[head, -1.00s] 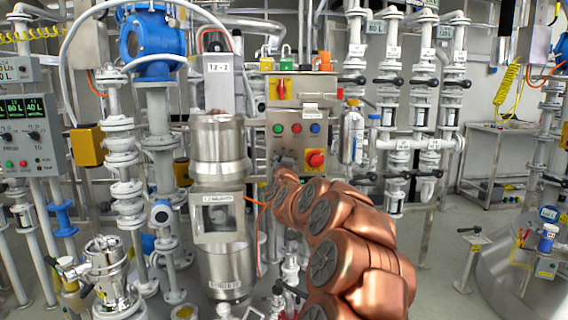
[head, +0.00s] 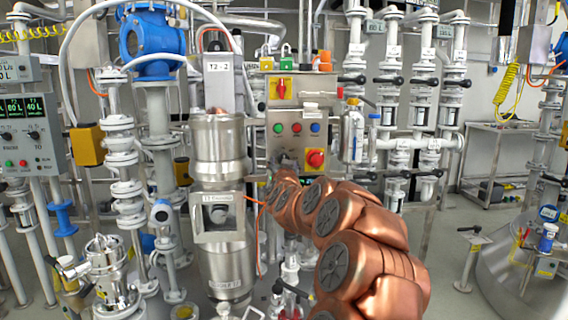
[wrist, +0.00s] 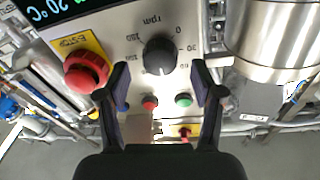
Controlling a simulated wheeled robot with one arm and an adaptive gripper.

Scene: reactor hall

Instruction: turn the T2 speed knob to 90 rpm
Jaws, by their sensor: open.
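The black T2 speed knob (wrist: 159,56) sits on a metal panel in the wrist view, with an rpm scale around it; 0 and 30 are readable on its right. A small pale mark shows on the knob's lower part, but I cannot tell its exact reading. My gripper (wrist: 159,68) is open, one dark finger on each side of the knob, with gaps to both sides. I cannot tell how deep the fingertips reach.
A red emergency stop (wrist: 86,72) on a yellow plate is close to the left finger. A red button (wrist: 150,102) and a green button (wrist: 184,100) lie between the fingers. A steel vessel (wrist: 275,40) stands right of the panel. A dark display (wrist: 50,12) is at upper left.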

